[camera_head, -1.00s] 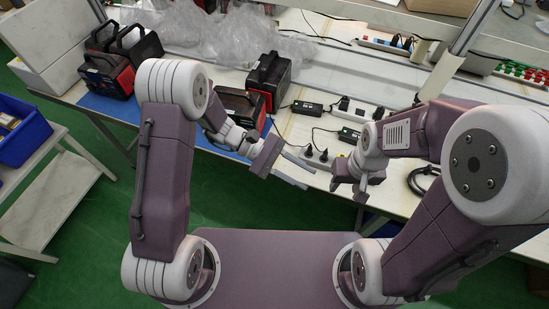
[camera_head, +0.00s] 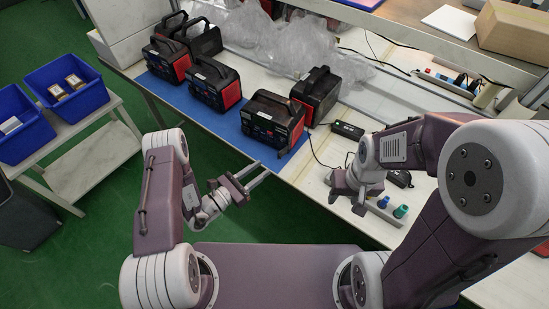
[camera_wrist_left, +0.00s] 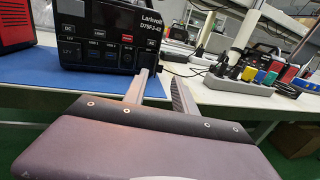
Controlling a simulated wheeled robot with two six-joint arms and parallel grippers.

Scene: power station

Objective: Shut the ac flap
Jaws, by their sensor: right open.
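A black and red power station (camera_head: 273,122) stands on the blue mat at the table's front edge. Its dark front panel with ports (camera_wrist_left: 105,40) fills the upper left of the left wrist view. My left gripper (camera_head: 262,178) is open and empty, just in front of the table edge below this unit. In the left wrist view its two fingers (camera_wrist_left: 160,85) point at the panel's lower right, apart from each other. My right gripper (camera_head: 346,202) hangs over the table to the right, open and apart from the unit.
More power stations (camera_head: 213,85) stand on the blue mat (camera_head: 232,125) to the left and behind. Clear plastic wrap (camera_head: 290,42) lies at the back. A black adapter (camera_head: 347,130) and cables lie to the right. Blue bins (camera_head: 68,88) stand on a side table at left.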

